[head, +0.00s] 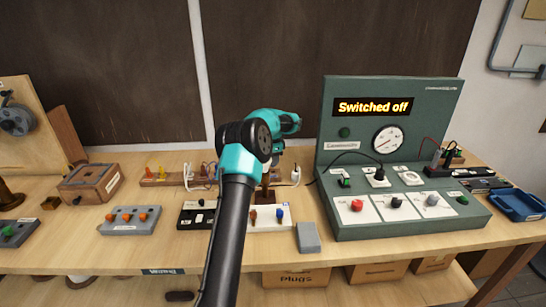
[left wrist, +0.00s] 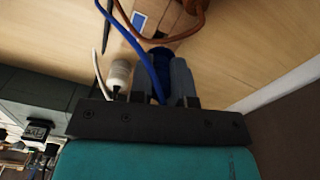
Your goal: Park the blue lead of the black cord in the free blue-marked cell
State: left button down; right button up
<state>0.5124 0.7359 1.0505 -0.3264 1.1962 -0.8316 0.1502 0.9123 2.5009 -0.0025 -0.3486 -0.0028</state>
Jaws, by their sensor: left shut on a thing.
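My left gripper (left wrist: 165,75) is shut on the blue lead (left wrist: 145,50) in the left wrist view. The blue wire runs up from between the fingers to the top edge, and a dark blue end (left wrist: 160,60) shows between the fingertips. Just beyond them is a small wooden block (left wrist: 168,22) with a blue and a white mark (left wrist: 138,20) on its side. Whether the lead's end touches the block I cannot tell. A brown wire (left wrist: 190,28) loops over the block. In the head view the left gripper (head: 276,154) is mostly hidden behind my arm. My right gripper is not in view.
A white plug (left wrist: 120,75) with its cord stands close beside the fingers. A white board (head: 270,224) with brown and blue pieces lies in front, beside a grey block (head: 308,237). The green test panel (head: 335,160) stands at the right, reading "Switched off".

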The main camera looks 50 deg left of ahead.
pick_arm(q)
jog(key=shift+f, duration=1.35)
jog(key=shift+f, duration=0.55)
dwell(0.6)
jog(key=c, duration=1)
grip_release()
notch_tip(320, 180, up, 17)
jog(key=shift+r, duration=0.2)
notch_tip(320, 180, down, 16)
jog(key=shift+r, duration=0.1)
dwell(0.8)
